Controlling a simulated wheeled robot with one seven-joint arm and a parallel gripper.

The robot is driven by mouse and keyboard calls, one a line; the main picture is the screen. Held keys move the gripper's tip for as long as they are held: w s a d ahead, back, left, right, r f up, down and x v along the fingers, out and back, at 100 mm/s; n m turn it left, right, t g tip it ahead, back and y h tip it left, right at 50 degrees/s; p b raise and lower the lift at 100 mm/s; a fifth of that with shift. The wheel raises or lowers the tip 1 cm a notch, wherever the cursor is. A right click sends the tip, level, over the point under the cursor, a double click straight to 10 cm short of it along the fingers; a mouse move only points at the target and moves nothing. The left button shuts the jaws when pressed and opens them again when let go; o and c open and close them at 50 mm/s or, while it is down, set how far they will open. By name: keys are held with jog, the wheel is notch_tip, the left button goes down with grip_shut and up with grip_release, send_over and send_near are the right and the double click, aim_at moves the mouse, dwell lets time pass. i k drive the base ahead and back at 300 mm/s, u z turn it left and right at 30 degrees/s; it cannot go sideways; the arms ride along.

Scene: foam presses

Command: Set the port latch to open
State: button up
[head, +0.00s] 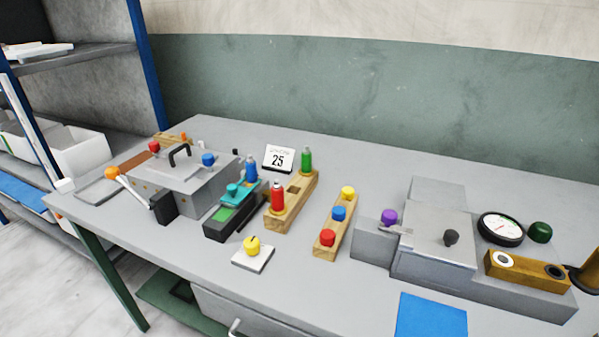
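No part is labelled as the port latch, so I cannot tell for sure which one it is. In the head view, a purple knob (389,217) stands beside a small metal bar (396,230) at the left of the right-hand grey press (430,262). A black knob (451,237) sits on that press's sloped lid. The left-hand grey press (205,191) has a black handle (180,155), a blue knob (208,159) and a white lever (134,193) with an orange ball (112,172). Latch positions are too small to read.
Between the presses stand wooden blocks with coloured bottles (277,198) and knobs (339,214), a yellow knob on a white plate (252,258) and a calendar (279,158). A gauge (501,229) is at right. A blue mat (431,316) lies at the front. Shelves stand left.

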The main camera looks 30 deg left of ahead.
aim_at(237, 193)
jog(key=k, duration=0.95)
jog(key=u, duration=1.3)
jog(key=i, duration=1)
jog(key=z, duration=0.05)
